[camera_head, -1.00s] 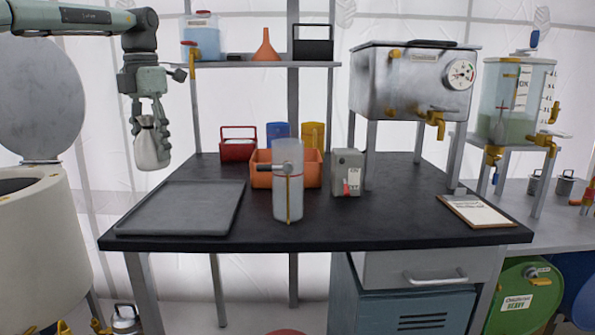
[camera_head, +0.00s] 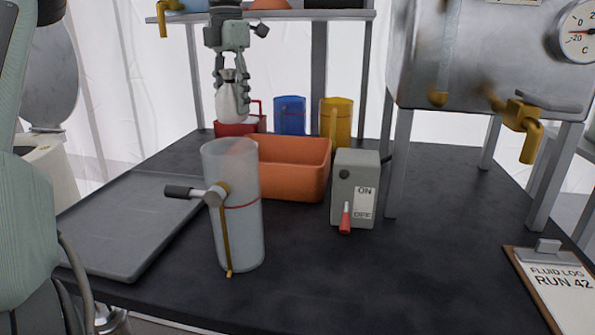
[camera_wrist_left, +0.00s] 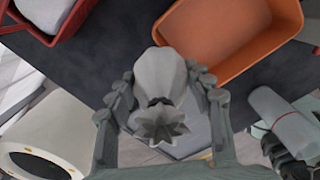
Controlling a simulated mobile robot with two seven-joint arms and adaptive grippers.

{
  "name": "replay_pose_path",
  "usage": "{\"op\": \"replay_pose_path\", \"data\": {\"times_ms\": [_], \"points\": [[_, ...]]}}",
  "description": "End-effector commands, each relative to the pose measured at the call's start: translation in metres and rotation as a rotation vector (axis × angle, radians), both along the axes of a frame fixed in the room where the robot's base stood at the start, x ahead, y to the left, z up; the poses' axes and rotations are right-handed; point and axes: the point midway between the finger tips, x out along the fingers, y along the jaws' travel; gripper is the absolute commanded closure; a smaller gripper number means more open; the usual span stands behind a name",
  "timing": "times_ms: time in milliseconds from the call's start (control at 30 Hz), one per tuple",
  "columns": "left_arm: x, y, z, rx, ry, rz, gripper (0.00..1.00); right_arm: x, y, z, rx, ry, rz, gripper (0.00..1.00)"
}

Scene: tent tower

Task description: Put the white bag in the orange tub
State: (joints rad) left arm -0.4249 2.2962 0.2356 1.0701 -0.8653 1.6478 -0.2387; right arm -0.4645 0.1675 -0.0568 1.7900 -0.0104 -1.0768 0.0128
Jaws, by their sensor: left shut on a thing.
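The white bag (camera_head: 232,103) hangs upright from my left gripper (camera_head: 231,84), which is shut on its gathered neck. In the left wrist view the bag (camera_wrist_left: 160,75) sits between the two fingers. The bag is in the air, in front of the red basket at the back of the table. The orange tub (camera_head: 295,168) stands on the black table, right of and lower than the bag; its left part is hidden behind the clear cylinder. The tub also shows in the left wrist view (camera_wrist_left: 222,62), up and right of the bag.
A clear cylinder (camera_head: 236,225) with a side handle stands in front of the tub. A grey switch box (camera_head: 354,190) stands at its right. Blue (camera_head: 290,114) and yellow (camera_head: 336,124) jugs stand behind it. A grey tray (camera_head: 125,225) lies at left.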

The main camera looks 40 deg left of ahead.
Motion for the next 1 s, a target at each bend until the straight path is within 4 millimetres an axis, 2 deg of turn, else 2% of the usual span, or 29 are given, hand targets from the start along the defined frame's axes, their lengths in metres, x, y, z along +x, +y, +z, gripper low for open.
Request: {"op": "replay_pose_path", "data": {"times_ms": [167,500,600,700,867,1000], "points": [[0.002,-0.013,-0.008,0.0,0.0,-0.004,0.87,0.001,0.0,0.003,-0.002,-0.002,0.001,1.0],[0.014,-0.087,-0.053,0.001,0.002,-0.006,0.87,0.003,0.0,0.012,-0.007,-0.007,0.001,1.0],[0.017,-0.103,-0.062,0.001,0.0,-0.003,0.87,0.003,0.0,0.012,-0.007,-0.006,0.001,1.0],[0.018,-0.112,-0.067,0.0,0.0,-0.001,0.87,0.002,0.0,0.012,-0.007,-0.006,0.001,1.0],[0.019,-0.116,-0.076,-0.001,0.0,0.0,0.87,0.003,0.0,0.012,-0.006,-0.007,0.001,1.0],[0.018,-0.116,-0.095,-0.002,0.002,0.0,0.87,0.002,0.0,0.012,-0.003,-0.007,0.001,1.0]]}}
